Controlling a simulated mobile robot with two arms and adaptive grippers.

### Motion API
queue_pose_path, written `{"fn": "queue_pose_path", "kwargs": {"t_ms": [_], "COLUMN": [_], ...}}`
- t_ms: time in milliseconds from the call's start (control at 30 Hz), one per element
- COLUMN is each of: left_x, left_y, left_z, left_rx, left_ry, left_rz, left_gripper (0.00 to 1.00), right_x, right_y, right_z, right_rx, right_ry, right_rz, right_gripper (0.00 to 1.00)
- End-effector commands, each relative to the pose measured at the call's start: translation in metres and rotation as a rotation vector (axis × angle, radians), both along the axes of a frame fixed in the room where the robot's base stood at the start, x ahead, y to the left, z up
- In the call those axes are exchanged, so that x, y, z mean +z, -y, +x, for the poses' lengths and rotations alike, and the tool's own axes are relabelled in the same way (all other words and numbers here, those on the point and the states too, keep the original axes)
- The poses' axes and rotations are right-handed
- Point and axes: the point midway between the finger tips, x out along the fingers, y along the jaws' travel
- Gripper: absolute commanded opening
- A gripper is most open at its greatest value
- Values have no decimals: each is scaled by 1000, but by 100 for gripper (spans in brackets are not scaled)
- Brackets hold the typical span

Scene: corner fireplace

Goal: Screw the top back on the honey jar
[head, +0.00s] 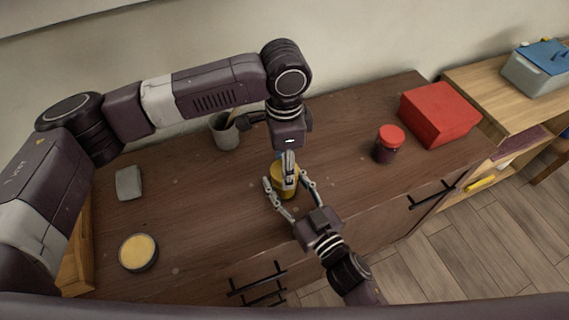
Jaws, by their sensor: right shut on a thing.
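The honey jar (277,188), yellow, stands upright on the brown wooden cabinet top (200,200), near the middle. My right gripper (287,182) reaches in from the lower right, with one finger on each side of the jar, and is shut on it. My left gripper (289,168) comes down from above, its fingers right over the jar's mouth area. It hides much of the jar's upper part. A small bluish patch shows beside the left fingers; I cannot tell if it is the jar's top, nor whether these fingers are open or shut.
A grey cup with utensils (226,135) stands behind the jar. A red-lidded dark jar (388,146) and a red box (438,114) are at right. A round yellow-topped tin (138,252) and grey block (129,182) are at left. Drawer handles (257,280) jut from the front.

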Motion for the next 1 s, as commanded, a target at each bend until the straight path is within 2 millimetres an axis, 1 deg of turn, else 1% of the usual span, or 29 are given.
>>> {"fn": "queue_pose_path", "kwargs": {"t_ms": [33,167,200,367,633,733,867,1000], "left_x": [0,0,0,0,0,6,24,54], "left_y": [-1,-1,-1,-1,0,0,0,0], "left_z": [0,1,1,1,0,1,1,2], "left_rx": [-57,-44,-43,-42,-42,-42,-42,-42], "left_ry": [1,2,2,1,1,2,4,4], "left_rz": [1,1,1,1,0,-1,-1,-2], "left_gripper": [19,19,51,68,69,69,69,69], "right_x": [0,0,0,0,0,0,0,0], "right_y": [0,0,0,0,0,0,0,0], "right_z": [0,0,0,0,0,0,0,0], "right_rx": [0,0,0,0,0,0,0,0], "right_ry": [1,1,1,1,1,1,1,1], "right_rz": [1,1,1,1,1,1,1,1], "right_gripper": [0,0,0,0,0,0,0,0]}}
